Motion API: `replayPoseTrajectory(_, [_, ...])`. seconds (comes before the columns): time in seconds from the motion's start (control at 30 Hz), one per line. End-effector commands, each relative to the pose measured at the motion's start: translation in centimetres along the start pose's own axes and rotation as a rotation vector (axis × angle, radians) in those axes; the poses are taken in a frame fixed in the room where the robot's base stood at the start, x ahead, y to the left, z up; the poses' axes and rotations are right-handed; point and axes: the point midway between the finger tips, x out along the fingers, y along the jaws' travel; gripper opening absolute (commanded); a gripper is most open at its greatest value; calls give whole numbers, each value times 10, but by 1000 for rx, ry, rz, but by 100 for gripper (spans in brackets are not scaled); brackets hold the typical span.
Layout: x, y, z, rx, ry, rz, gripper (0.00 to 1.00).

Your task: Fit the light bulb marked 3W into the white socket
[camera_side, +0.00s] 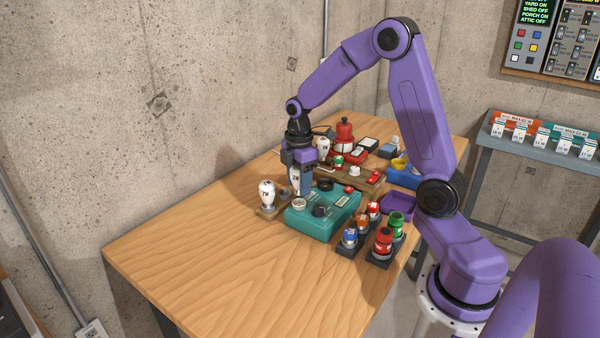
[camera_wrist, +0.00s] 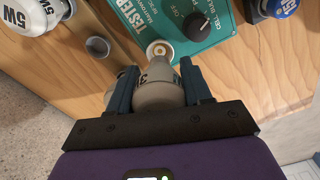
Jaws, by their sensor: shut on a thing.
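My gripper (camera_side: 299,182) is shut on a pale bulb (camera_side: 294,177) and holds it over the teal tester box (camera_side: 345,212). In the wrist view, the bulb (camera_wrist: 158,94) sits between the two fingers (camera_wrist: 159,84), its narrow end towards the tester. Its mark is partly hidden; it looks like 3W in the side view. A white-rimmed round socket (camera_side: 299,204) is on the tester, and it also shows just beyond the bulb in the wrist view (camera_wrist: 160,49). Whether the bulb touches it, I cannot tell.
Another white bulb (camera_side: 267,189) stands on a wooden holder left of the tester. The tester has a black dial (camera_wrist: 199,26). Coloured pieces on dark stands (camera_side: 383,241) are at right. A wooden rack (camera_side: 357,183) is behind. The table front (camera_side: 210,270) is clear.

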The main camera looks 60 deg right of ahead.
Motion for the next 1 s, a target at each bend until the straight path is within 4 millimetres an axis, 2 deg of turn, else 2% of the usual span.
replayPoseTrajectory(0.13, [13,0,0,-1,-1,-2,18])
replayPoseTrajectory(0.33, [22,0,0,0,0,0,18])
replayPoseTrajectory(1.0, [23,0,0,0,0,1,18])
